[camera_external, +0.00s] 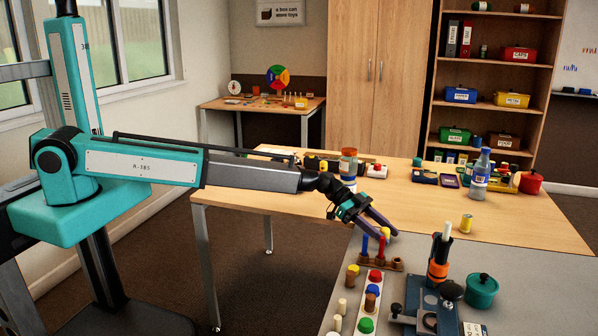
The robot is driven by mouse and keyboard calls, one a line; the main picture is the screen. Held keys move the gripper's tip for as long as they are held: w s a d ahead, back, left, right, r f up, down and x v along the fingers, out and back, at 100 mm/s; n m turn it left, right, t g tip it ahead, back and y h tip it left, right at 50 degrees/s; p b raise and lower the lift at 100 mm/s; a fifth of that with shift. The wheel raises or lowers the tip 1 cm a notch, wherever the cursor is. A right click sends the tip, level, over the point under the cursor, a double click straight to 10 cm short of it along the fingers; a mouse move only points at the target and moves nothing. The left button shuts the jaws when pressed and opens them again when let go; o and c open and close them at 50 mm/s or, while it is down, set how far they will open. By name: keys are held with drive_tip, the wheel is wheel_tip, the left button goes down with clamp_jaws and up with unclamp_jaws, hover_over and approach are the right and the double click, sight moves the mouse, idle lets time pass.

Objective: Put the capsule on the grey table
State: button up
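The grey table (518,268) fills the lower right, in front of the wooden table. I cannot tell for sure which thing is the capsule; a small yellow cylinder (466,223) stands near the front edge of the wooden table. My gripper (388,238) points down and to the right above the far left part of the grey table. The tips are close to a wooden peg stand (393,264) with coloured pegs; contact cannot be told.
On the grey table are a tray of coloured knobs (366,307), a blue device with an orange collar (437,280) and a teal pot (481,290). On the wooden table (420,208) stand a clear bottle (478,174), an orange-lidded jar (348,164) and a red pot (530,182).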

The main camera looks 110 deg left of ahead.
drive_tip(key=shift+r+p, duration=0.2)
drive_tip(key=shift+p, duration=0.1)
drive_tip(key=b+v, duration=0.3)
drive_tip(key=v, duration=0.9)
drive_tip(key=shift+f, duration=0.1)
idle(0.6)
